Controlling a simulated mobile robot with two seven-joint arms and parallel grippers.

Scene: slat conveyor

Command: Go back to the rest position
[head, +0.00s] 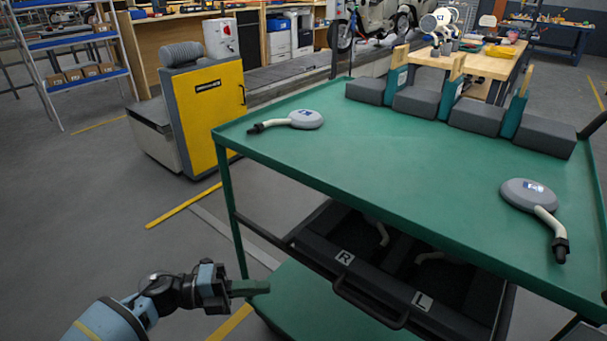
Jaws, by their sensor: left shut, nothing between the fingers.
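My left gripper (250,288) is shut and empty at the lower left. It is in front of the green cart (400,160), below the level of its top and near its left leg. The blue and black left arm comes in from the bottom left corner. My right gripper is not in view. Two grey mirror-like parts with pale curved stems lie on the cart top: one at the far left (306,119), one at the right (528,196).
Below the top, a black bin (330,235) marked R and L has a front handle and holds similar stems. Grey blocks (476,117) with green dividers line the cart's back edge. A yellow cabinet (207,115) stands behind left. Floor at the left is clear.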

